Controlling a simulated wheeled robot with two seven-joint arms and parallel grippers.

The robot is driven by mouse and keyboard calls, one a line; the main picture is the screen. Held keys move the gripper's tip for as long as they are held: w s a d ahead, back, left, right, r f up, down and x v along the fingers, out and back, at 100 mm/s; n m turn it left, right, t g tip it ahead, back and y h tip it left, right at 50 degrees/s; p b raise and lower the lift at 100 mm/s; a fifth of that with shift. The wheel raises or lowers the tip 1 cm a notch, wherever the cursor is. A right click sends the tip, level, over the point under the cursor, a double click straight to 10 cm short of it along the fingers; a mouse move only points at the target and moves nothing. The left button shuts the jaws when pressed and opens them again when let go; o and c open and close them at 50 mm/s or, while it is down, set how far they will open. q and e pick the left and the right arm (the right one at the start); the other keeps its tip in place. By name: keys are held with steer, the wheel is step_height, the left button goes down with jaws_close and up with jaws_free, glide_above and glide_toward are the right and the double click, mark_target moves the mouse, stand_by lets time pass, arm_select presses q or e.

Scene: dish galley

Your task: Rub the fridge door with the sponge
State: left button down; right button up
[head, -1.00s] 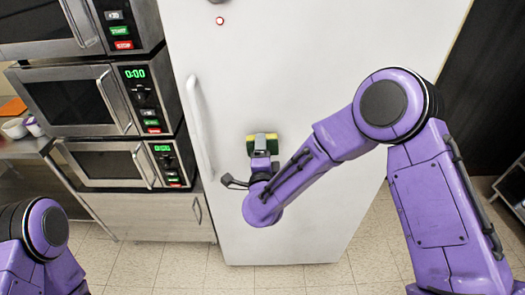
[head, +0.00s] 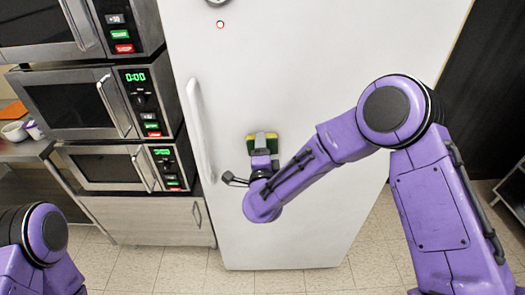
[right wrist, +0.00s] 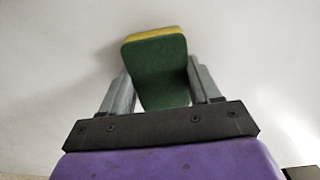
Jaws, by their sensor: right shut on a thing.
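The white fridge door (head: 300,90) fills the middle of the head view, with a long vertical handle (head: 198,130) near its left edge. The sponge, green with a yellow layer, shows in the head view (head: 251,139) and in the right wrist view (right wrist: 157,72). My right gripper (right wrist: 160,90) is shut on the sponge, one finger on each side. The sponge is at the door's surface, right of the handle; whether it presses on the door I cannot tell. Of my left arm only a part shows at the lower left; its gripper is out of view.
Several stacked microwaves (head: 75,100) stand left of the fridge above a cabinet (head: 150,218). A counter with a white cup (head: 15,131) is at the far left. A metal rack (head: 512,190) stands at the right. Tiled floor (head: 330,280) lies in front of the fridge.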

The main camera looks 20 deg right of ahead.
mark_target(276, 149)
steer(key=shift+d, duration=0.15)
steer(key=shift+s+d, duration=0.3)
steer(key=shift+d, duration=0.6)
steer(key=shift+s+d, duration=0.3)
steer(key=shift+d, duration=0.6)
steer(key=shift+w+d, duration=0.1)
steer(key=a, duration=0.2)
steer(key=w+a+b, duration=0.1)
steer(key=a, duration=0.1)
steer(key=shift+r, duration=0.15)
steer(key=shift+a, duration=0.1)
steer(key=shift+v, duration=2.8)
